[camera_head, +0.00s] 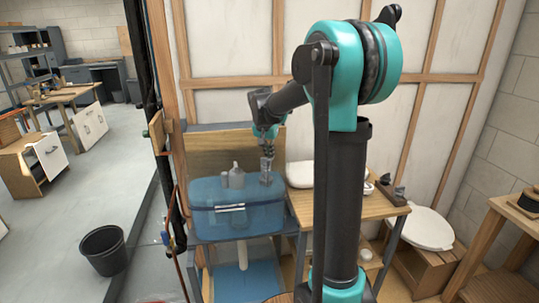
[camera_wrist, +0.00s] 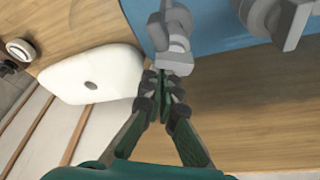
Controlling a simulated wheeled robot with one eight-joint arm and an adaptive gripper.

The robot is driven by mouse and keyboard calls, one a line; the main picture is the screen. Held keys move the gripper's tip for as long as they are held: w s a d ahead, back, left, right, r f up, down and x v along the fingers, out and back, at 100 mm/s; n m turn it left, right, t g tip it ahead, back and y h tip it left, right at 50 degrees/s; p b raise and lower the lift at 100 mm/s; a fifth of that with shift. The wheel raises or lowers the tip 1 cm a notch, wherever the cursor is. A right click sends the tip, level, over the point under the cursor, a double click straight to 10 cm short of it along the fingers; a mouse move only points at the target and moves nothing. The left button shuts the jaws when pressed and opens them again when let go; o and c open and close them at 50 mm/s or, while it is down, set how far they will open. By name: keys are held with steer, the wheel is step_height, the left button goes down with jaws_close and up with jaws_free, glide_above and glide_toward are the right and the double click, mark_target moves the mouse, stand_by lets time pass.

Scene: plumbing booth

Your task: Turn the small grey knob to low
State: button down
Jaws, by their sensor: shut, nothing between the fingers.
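A small grey knob-like fitting (camera_wrist: 172,32) stands on the blue unit, right at my fingertips in the wrist view. In the head view it shows as a grey upright piece (camera_head: 266,177) under my gripper. My gripper (camera_wrist: 165,88) is shut with nothing between its fingers. Its tips are at the near end of the fitting; I cannot tell if they touch it. In the head view my gripper (camera_head: 267,152) points down over the right back part of the blue unit (camera_head: 237,218). The knob's setting marks cannot be made out.
A larger grey fitting (camera_head: 236,177) stands to the left on the blue unit; it also shows in the wrist view (camera_wrist: 275,18). A wooden board (camera_head: 200,158) rises behind. A white basin (camera_head: 300,174) lies on the wooden table (camera_head: 345,212) to the right.

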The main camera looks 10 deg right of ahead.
steer(key=m, duration=0.3)
steer(key=m+g+h, duration=0.1)
steer(key=shift+s, duration=0.3)
steer(key=m, duration=0.2)
steer(key=m+g, duration=0.1)
steer(key=m, duration=0.1)
steer(key=shift+s+h, duration=0.3)
steer(key=shift+m, duration=0.3)
steer(key=shift+s+a, duration=0.1)
steer(key=shift+s, duration=0.1)
steer(key=shift+s+a, duration=0.15)
steer(key=shift+a, duration=0.1)
